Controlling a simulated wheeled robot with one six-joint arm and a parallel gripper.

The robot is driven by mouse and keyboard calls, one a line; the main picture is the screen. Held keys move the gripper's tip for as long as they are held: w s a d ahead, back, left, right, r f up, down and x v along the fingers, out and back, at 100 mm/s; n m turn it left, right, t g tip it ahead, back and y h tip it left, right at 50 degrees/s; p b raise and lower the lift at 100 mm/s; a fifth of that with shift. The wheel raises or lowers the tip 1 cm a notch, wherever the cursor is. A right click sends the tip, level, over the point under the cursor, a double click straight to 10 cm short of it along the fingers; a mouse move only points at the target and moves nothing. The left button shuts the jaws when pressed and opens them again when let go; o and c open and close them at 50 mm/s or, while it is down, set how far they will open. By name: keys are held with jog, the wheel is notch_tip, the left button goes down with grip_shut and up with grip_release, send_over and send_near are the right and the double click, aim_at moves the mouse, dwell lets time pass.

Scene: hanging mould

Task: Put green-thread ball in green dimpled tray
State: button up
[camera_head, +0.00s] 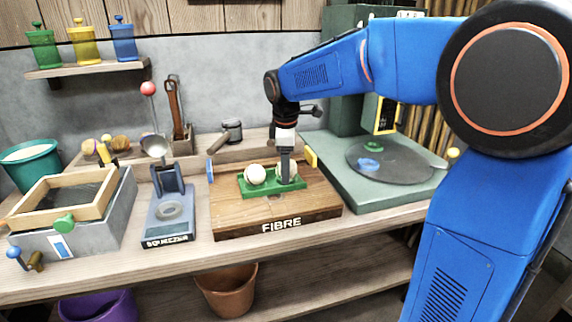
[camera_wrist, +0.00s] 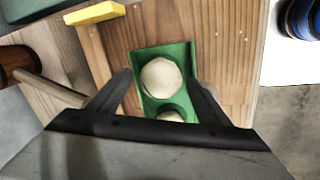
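The green dimpled tray (camera_head: 272,190) lies on the wooden board marked FIBRE, and it also shows in the wrist view (camera_wrist: 150,56). A pale cream ball (camera_head: 255,174) sits in its left part. A second pale ball (camera_head: 293,170) sits at the right, partly hidden by my gripper. In the wrist view one ball (camera_wrist: 161,77) lies between the finger ends, and another (camera_wrist: 170,116) is mostly hidden by the gripper body. No thread colour can be made out on either ball. My gripper (camera_wrist: 160,76) points down over the tray's right part, its fingers open with gaps beside the ball.
The FIBRE board (camera_head: 232,214) has a yellow block (camera_head: 311,158) and a blue block (camera_head: 210,171) at its edges. The squeezer (camera_head: 170,205) and a framed grey vat (camera_head: 105,225) stand left. A green press (camera_head: 350,185) with a dark disc stands right.

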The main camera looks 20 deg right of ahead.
jog(key=shift+r, duration=0.1)
jog(key=v, duration=1.7)
jog(key=s+d+f+m+t, duration=0.1)
jog(key=s+d+f+m, duration=0.1)
jog(key=s+f+m, duration=0.2)
jog(key=s+d+f+m, duration=0.3)
jog(key=s+f+m, duration=0.2)
jog(key=s+f, duration=0.6)
jog(key=s+d+f+m+t, duration=0.1)
jog(key=s+d+f+m, duration=0.2)
jog(key=s, duration=1.2)
notch_tip(320, 180, down, 4)
jog(key=shift+s+d+f+m+t+y, duration=0.2)
jog(key=shift+s+m+t+y, duration=0.15)
jog(key=shift+m, duration=0.85)
jog(key=shift+w, duration=0.1)
